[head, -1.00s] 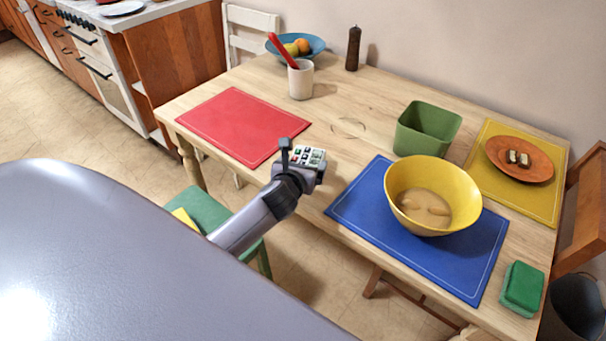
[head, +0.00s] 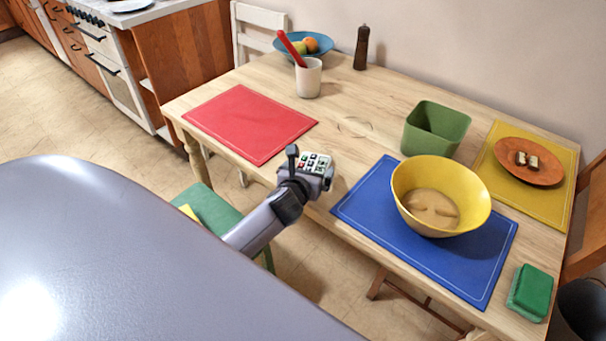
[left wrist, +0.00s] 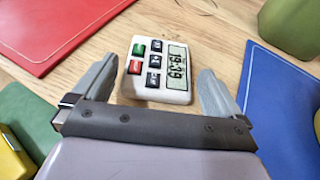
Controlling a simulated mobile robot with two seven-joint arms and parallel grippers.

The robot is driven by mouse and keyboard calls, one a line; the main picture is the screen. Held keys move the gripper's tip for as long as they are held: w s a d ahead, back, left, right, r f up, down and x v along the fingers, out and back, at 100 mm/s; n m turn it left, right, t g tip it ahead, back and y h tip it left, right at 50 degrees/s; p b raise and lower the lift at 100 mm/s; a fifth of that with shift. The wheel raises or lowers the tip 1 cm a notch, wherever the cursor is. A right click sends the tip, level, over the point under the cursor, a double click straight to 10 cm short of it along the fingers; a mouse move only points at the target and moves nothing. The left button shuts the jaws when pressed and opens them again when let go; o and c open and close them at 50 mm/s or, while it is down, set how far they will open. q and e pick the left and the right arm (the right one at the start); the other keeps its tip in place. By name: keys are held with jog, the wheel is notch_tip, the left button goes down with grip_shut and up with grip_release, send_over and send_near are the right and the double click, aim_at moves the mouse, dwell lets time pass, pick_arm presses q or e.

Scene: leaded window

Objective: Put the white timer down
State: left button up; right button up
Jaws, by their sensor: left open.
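The white timer (head: 316,161) lies face up on bare wood at the table's front edge, between the red and blue mats. In the left wrist view the timer (left wrist: 160,68) shows a grey display and black, red and green keys. My left gripper (left wrist: 158,78) is open, with one finger on each side of the timer and a visible gap at both sides. In the head view the left gripper (head: 311,168) partly hides the timer's near side. My right gripper is not in view.
A red mat (head: 250,122) lies left, a blue mat (head: 365,215) right, bearing a yellow bowl (head: 440,190). A green container (head: 436,128) stands behind the bowl. A white cup (head: 309,78) stands farther back. Bare wood lies behind the timer.

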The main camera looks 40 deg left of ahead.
pick_arm(q)
jog(key=p+v, duration=0.2)
jog(key=v, duration=1)
jog(key=s+d+f+n+g+h, duration=0.1)
jog(key=s+n, duration=0.4)
jog(key=n, duration=0.5)
jog(key=s+d+f+n+h, duration=0.3)
jog(key=s+d+f+n, duration=0.1)
jog(key=n, duration=0.6)
jog(key=s+d+f+n+g+h, duration=0.1)
jog(key=s+d+f+n, duration=0.3)
jog(key=n, duration=0.6)
jog(key=shift+s+d+f+g+h, duration=0.3)
jog(key=shift+s+f+h, duration=0.3)
jog(key=shift+s+h, duration=0.15)
